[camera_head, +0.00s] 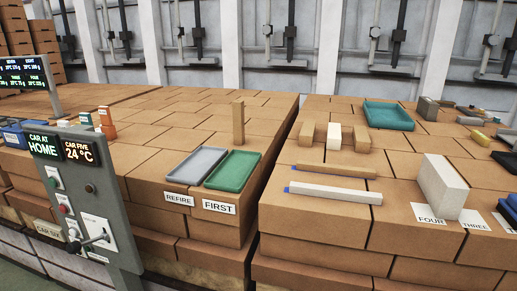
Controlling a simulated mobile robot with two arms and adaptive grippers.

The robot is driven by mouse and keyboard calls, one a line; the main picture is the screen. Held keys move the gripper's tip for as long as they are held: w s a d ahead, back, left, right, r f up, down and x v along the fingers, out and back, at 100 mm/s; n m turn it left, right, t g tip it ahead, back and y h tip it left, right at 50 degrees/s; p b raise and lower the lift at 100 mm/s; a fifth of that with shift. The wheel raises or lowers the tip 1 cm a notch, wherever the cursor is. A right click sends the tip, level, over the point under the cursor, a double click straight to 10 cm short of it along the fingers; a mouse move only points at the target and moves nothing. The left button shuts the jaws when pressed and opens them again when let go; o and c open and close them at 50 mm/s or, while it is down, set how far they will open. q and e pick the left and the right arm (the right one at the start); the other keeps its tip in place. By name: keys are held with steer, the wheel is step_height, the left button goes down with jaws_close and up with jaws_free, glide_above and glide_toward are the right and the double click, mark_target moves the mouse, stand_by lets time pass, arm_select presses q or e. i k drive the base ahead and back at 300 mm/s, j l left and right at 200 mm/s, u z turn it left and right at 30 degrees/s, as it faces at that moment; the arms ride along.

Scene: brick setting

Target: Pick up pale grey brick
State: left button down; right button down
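A large pale grey brick (438,187) stands upright on the right brick stack, beside the FOUR card (430,214). A smaller whitish block (333,136) stands farther back between two brown blocks, and a darker grey block (427,109) stands at the back right. I cannot tell for sure which block the task means; the large one fits best. Nothing covers the large brick's front or its left side. Neither of my grippers is in view.
A long pale bar (333,193) and a brown bar (335,171) lie left of the large brick. A teal tray (388,115) lies behind. Grey (197,165) and green (233,171) trays are on the left stack, across a gap. A control post (85,200) stands front left.

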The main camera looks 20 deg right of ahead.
mark_target(446, 193)
steer(key=z, duration=1.25)
